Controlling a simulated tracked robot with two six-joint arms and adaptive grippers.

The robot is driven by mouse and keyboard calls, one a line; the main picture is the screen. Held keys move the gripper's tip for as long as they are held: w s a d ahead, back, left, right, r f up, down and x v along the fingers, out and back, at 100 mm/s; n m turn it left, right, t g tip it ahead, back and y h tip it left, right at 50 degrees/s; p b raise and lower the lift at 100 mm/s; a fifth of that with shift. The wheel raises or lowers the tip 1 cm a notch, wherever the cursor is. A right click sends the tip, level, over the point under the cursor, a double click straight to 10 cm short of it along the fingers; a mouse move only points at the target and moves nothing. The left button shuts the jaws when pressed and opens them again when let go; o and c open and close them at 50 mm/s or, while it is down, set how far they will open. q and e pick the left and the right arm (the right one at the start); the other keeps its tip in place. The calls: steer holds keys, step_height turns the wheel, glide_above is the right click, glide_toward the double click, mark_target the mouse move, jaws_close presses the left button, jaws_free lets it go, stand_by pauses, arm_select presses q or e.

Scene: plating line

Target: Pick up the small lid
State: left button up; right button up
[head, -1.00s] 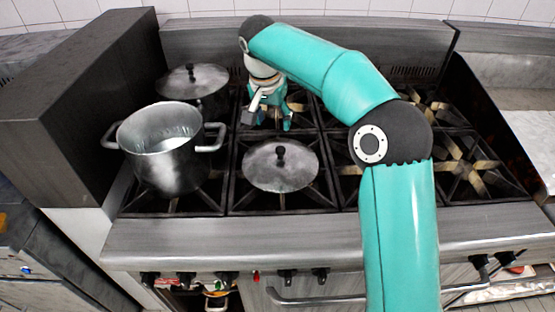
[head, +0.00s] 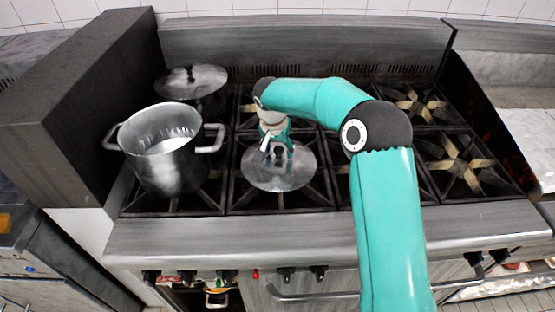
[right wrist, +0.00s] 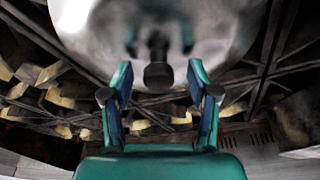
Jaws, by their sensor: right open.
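A round steel lid (head: 280,180) with a dark knob lies on the front middle burner grate. It also fills the top of the right wrist view (right wrist: 230,30). My right gripper (head: 276,150) is over this lid, pointing down at its middle. In the right wrist view the gripper (right wrist: 159,84) is open, and the dark knob (right wrist: 158,66) shows between and just beyond the fingertips; I cannot tell whether they touch it. A second steel lid (head: 192,78) sits on a dark pot at the back left. My left gripper is not in view.
A large open steel pot (head: 168,168) with side handles stands on the front left burner, close to the lid's left. A dark block (head: 75,105) walls the stove's left side. The right burners (head: 455,165) are bare. A backsplash (head: 300,45) rises behind.

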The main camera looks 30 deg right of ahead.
steer(key=shift+f, duration=0.15)
steer(key=shift+c, duration=0.2)
jaws_close()
steer(key=shift+r, duration=0.2)
